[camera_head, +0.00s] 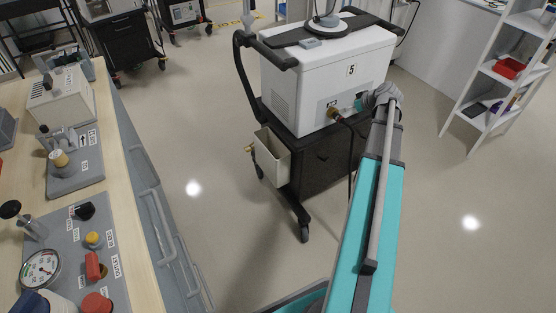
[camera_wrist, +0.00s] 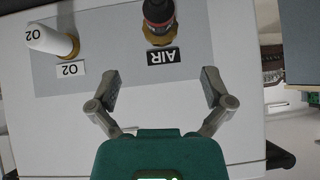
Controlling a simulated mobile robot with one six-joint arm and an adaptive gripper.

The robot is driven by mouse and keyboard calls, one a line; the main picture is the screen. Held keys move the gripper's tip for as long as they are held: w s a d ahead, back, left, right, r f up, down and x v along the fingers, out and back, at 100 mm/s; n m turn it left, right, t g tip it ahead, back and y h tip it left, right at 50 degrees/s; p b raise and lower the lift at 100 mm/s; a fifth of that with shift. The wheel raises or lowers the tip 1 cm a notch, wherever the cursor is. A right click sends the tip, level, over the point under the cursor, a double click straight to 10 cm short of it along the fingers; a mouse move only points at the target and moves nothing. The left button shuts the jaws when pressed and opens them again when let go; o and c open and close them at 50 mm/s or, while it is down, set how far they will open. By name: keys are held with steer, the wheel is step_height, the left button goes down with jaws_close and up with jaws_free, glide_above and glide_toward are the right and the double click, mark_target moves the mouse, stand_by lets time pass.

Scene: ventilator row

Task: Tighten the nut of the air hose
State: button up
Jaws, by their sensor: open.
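The ventilator (camera_head: 325,75) is a white box marked 5 on a dark cart. In the wrist view, the air hose (camera_wrist: 158,12) is dark with a reddish band and meets the panel above the upside-down AIR label (camera_wrist: 175,56). Its brass nut (camera_wrist: 160,38) sits at the hose's base. In the head view, the brass fitting (camera_head: 333,113) shows with a black hose hanging from it. My gripper (camera_wrist: 161,88) is open and empty, its fingers apart in front of the panel, below the nut in the wrist view. Whether the nut is tight cannot be seen.
A white O2 fitting (camera_wrist: 52,40) stands left of the air hose in the wrist view. A wooden workbench (camera_head: 125,170) with gauges and valves runs along the left. A white shelf (camera_head: 500,70) stands at right. A grey bin (camera_head: 272,157) hangs on the cart. Floor between is clear.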

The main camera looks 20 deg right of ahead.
steer(key=a+p+v, duration=0.1)
steer(key=p+v, duration=0.2)
steer(key=v, duration=0.1)
steer(key=a+f+g+b, duration=0.3)
steer(key=a+f+b, duration=0.3)
steer(key=a, duration=0.9)
steer(key=a+f+g+b, duration=0.3)
steer(key=a+f+b, duration=0.3)
steer(key=a+f, duration=0.4)
steer(key=a, duration=0.5)
steer(key=shift+f+y, duration=0.15)
steer(key=shift+y, duration=0.15)
steer(key=shift+w, duration=0.15)
steer(key=s+a+g+h, duration=0.1)
steer(key=s+a, duration=0.3)
steer(key=a, duration=0.3)
steer(key=s+a+g+h, duration=0.1)
steer(key=s+a+g, duration=0.1)
steer(key=s+a, duration=0.35)
step_height(320, 180, up, 29)
steer(key=w+a+p, duration=0.2)
steer(key=p, duration=2.7)
steer(key=shift+m+p, duration=0.3)
steer(key=shift+m, duration=0.1)
